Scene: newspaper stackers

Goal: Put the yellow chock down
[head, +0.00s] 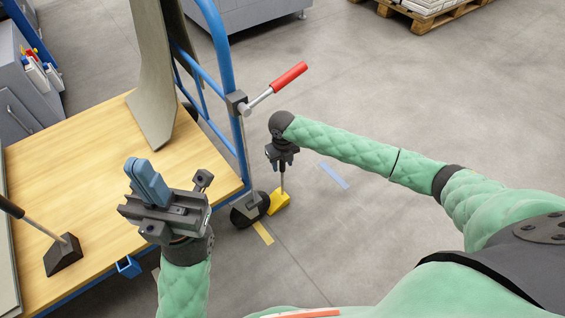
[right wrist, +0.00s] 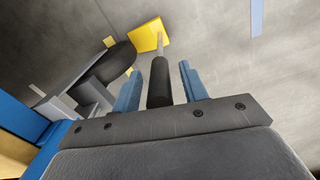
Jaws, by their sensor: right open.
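The yellow chock (head: 279,200) rests on the floor beside the cart's black wheel (head: 250,208), its handle standing upright. It also shows in the right wrist view (right wrist: 147,36), with its dark handle grip (right wrist: 159,84) between the fingers. My right gripper (head: 282,163) is above the chock with its fingers apart on both sides of the grip; gaps show on both sides in the right wrist view (right wrist: 160,88). My left gripper (head: 147,182) is over the cart's wooden deck, its blue fingers together and nothing seen between them.
The cart's wooden deck (head: 95,165) carries a grey upright panel (head: 152,85) and a black wedge with a handle (head: 63,254). A blue frame with a red-handled lever (head: 289,77) rises beside the chock. A pallet (head: 425,18) stands far back. Floor right of the chock is clear.

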